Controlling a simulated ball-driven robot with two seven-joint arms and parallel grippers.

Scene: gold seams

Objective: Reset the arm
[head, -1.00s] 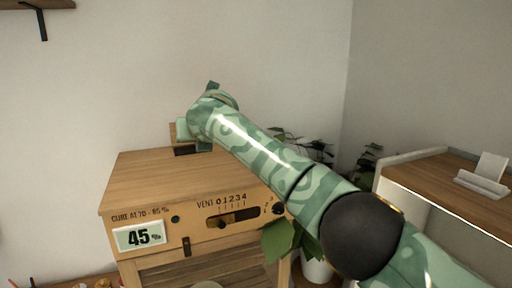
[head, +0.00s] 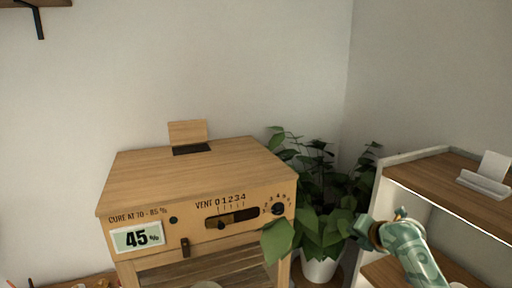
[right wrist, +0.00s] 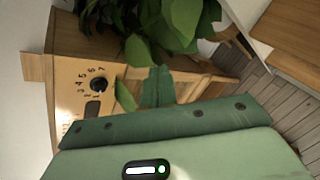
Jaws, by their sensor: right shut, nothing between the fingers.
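My right arm comes in at the lower right of the head view. Its gripper (head: 364,231) is shut and empty, beside the plant's leaves and in front of the white shelf unit. In the right wrist view the closed green fingers (right wrist: 158,86) point towards the plant and the cabinet's side. My left gripper is not in view. The wooden cabinet (head: 190,178) stands left of the gripper, with a vent slider (head: 222,225), a dial (head: 278,209) and a display reading 45 % (head: 138,237). The dial also shows in the right wrist view (right wrist: 99,84).
A leafy plant (head: 312,226) in a white pot (head: 318,268) stands between cabinet and shelf unit (head: 440,158). A white holder with a card (head: 484,184) is on the shelf top. A wooden flap (head: 188,132) stands upright on the cabinet top, which is otherwise clear.

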